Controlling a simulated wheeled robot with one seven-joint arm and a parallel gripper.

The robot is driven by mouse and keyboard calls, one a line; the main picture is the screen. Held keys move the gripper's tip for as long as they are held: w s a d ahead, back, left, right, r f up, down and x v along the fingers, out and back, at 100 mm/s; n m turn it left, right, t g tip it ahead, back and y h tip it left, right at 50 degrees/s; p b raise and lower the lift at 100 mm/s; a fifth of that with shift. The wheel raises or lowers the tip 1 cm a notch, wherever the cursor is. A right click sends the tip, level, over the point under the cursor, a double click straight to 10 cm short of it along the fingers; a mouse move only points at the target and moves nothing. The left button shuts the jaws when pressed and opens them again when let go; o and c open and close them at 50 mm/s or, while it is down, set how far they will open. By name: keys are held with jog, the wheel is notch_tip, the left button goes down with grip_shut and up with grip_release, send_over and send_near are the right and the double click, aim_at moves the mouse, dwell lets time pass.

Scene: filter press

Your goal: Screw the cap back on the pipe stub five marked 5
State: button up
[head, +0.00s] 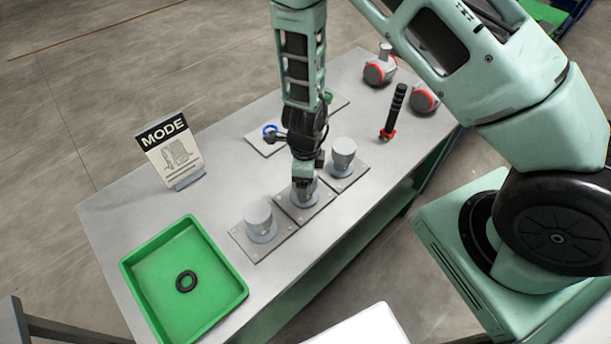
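Three grey pipe stubs on square base plates stand in a row along the table's near side: a left one (258,218), a middle one (305,198) and a right one (343,155). The left and right stubs have smooth, closed grey tops. No number is readable on any of them, so I cannot tell which is marked 5. My gripper (304,180) points down at the top of the middle stub and hides most of it. I cannot tell whether its fingers are closed around a cap there.
A green tray (130,276) holding a black ring (186,281) is at the table's near left. A MODE sign (168,150) stands behind it. The table's left middle is clear.

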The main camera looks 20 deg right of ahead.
jog(key=shift+r, duration=0.1)
notch_tip(320, 180, up, 17)
jog(key=p, duration=0.2)
jog(key=s+a+n+b, duration=0.3)
jog(key=s+n+b, duration=0.4)
jog(key=n, duration=0.9)
jog(key=s+a+n+b, duration=0.3)
jog(key=s+n+b, duration=0.5)
jog(key=s+n, duration=0.4)
jog(key=shift+s+a+n+y, duration=0.15)
jog(key=shift+s+n+y, duration=0.15)
jog(key=shift+n, duration=1.7)
